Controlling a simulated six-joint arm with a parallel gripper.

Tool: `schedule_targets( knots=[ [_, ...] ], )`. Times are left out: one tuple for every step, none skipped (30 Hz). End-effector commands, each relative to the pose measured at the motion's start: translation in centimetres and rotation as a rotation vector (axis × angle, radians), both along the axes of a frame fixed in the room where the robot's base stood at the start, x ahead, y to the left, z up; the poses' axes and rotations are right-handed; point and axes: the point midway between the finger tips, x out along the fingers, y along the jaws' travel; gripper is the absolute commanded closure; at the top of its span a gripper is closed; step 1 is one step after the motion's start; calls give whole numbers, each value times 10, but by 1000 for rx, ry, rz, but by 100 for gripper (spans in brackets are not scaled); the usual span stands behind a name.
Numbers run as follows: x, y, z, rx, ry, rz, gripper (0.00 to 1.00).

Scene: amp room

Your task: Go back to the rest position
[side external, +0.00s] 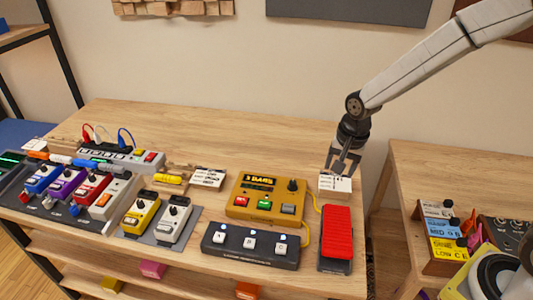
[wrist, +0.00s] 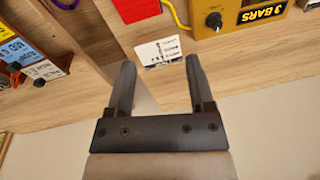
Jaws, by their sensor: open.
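My gripper (side external: 341,172) is open and empty at the right end of the wooden table (side external: 230,125). Its fingers point down, just above and behind a small white card (side external: 335,185). The wrist view shows both dark fingers of my gripper (wrist: 159,63) apart with nothing between them. The white card (wrist: 158,51) with dark print is just beyond the fingertips there. I cannot tell whether a finger touches the card.
A red pedal (side external: 337,232), a yellow "3 BARS" box (side external: 265,197) and a dark footswitch (side external: 250,245) stand close by. Several pedals fill the table's left. A second table (side external: 425,165) stands right, across a gap. The table's back strip is clear.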

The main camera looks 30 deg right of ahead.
Motion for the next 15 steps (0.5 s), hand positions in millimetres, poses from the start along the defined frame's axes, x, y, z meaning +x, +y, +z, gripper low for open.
schedule_targets(
  knots=[
    [-9, -1, 3, -10, -9, 63, 32],
    [-14, -2, 4, -16, -12, 104, 32],
    [-21, -2, 5, -24, -18, 160, 32],
    [-26, -3, 6, -32, -23, 201, 32],
    [-32, -3, 7, -39, -27, 244, 32],
    [-39, -4, 8, -48, -32, 300, 32],
    [-44, -4, 8, -56, -37, 340, 32],
    [-49, -5, 9, -64, -41, 383, 32],
    [-57, -5, 10, -73, -45, 438, 32],
    [-62, -6, 10, -82, -50, 480, 32],
    [-67, -6, 10, -91, -55, 520, 32],
    [-75, -7, 11, -101, -59, 574, 32],
    [-80, -7, 11, -109, -61, 613, 32],
    [-85, -7, 11, -117, -66, 650, 32],
    [-91, -8, 11, -127, -70, 696, 32]
  ],
)
